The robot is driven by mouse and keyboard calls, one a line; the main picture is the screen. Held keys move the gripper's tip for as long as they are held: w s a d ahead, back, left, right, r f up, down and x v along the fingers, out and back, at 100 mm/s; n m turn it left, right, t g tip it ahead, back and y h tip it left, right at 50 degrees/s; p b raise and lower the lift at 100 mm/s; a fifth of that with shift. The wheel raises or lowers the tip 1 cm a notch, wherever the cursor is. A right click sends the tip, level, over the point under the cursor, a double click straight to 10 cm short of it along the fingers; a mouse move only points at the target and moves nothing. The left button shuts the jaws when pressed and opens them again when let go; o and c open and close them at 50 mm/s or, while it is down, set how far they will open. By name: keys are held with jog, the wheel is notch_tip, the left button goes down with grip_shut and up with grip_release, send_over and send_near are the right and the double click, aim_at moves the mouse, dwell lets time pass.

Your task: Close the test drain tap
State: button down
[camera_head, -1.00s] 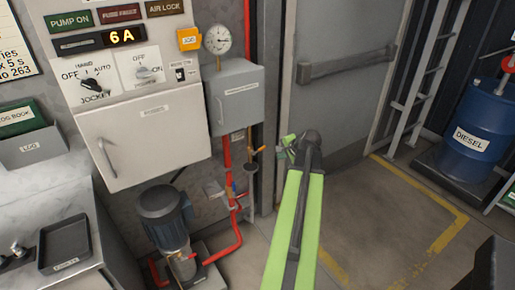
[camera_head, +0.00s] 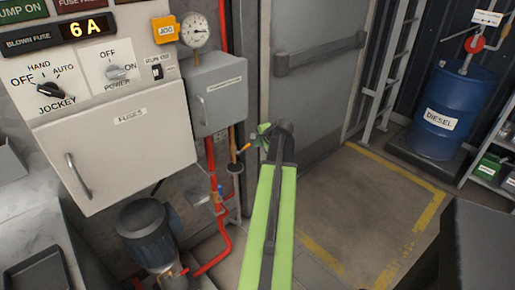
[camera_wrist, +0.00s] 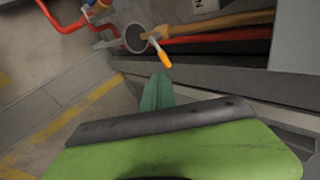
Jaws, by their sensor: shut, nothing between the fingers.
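The likely test drain tap (camera_head: 244,148) is a small lever with an orange-yellow grip on pipework below the grey box, left of the door. In the wrist view its orange grip (camera_wrist: 161,54) hangs at a slant from a pale metal stem, beside a round grey cup (camera_wrist: 134,38). My gripper (camera_head: 264,129) is just right of the tap in the head view, apart from it. In the wrist view my green fingertips (camera_wrist: 157,92) are shut and empty, below the orange grip, with a visible gap. The tap's label cannot be read.
Red pipes (camera_head: 212,170) run down the wall to a blue-grey pump (camera_head: 146,232) on the floor. A grey box (camera_head: 218,95) is above the tap. A grey door (camera_head: 310,80) stands behind my gripper. A blue diesel drum (camera_head: 446,110) is at right. The yellow-marked floor is clear.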

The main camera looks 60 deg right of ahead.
aim_at(247, 147)
jog(key=b+x, duration=0.1)
jog(key=x, duration=0.2)
jog(key=b+x, duration=0.2)
jog(key=x, duration=0.1)
jog(key=b+x, duration=0.1)
jog(key=x, duration=0.2)
jog(key=shift+w+d+r+b, duration=0.15)
jog(key=shift+w+r+b, duration=0.15)
jog(key=shift+w, duration=0.05)
